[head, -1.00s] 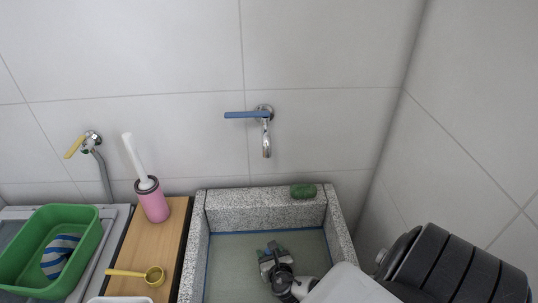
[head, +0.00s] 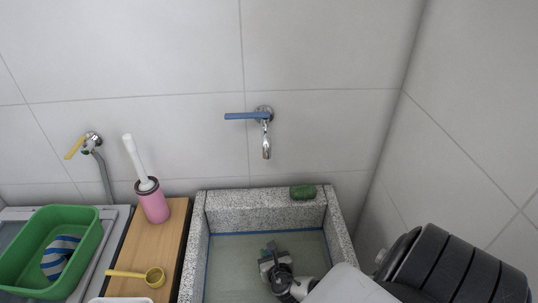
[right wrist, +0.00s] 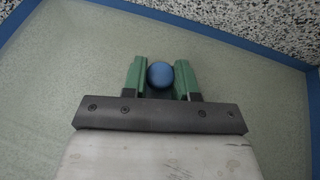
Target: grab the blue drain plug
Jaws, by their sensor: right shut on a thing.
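The blue drain plug (right wrist: 160,75) shows as a round blue top in the right wrist view, between the two green fingers of my right gripper (right wrist: 162,79). My right gripper is shut on it, with a finger on either side. In the head view, my right gripper (head: 271,248) is low inside the sink basin, and a small bit of blue shows at its fingertips. The lower part of the plug is hidden. My left gripper is not in view.
The speckled stone sink (head: 265,198) has walls around the gripper and a blue line along its floor edge. A green sponge (head: 303,192) lies on the back rim. A blue-handled tap (head: 266,140) hangs above. A wooden board (head: 168,235) with a pink brush holder (head: 153,205) stands left.

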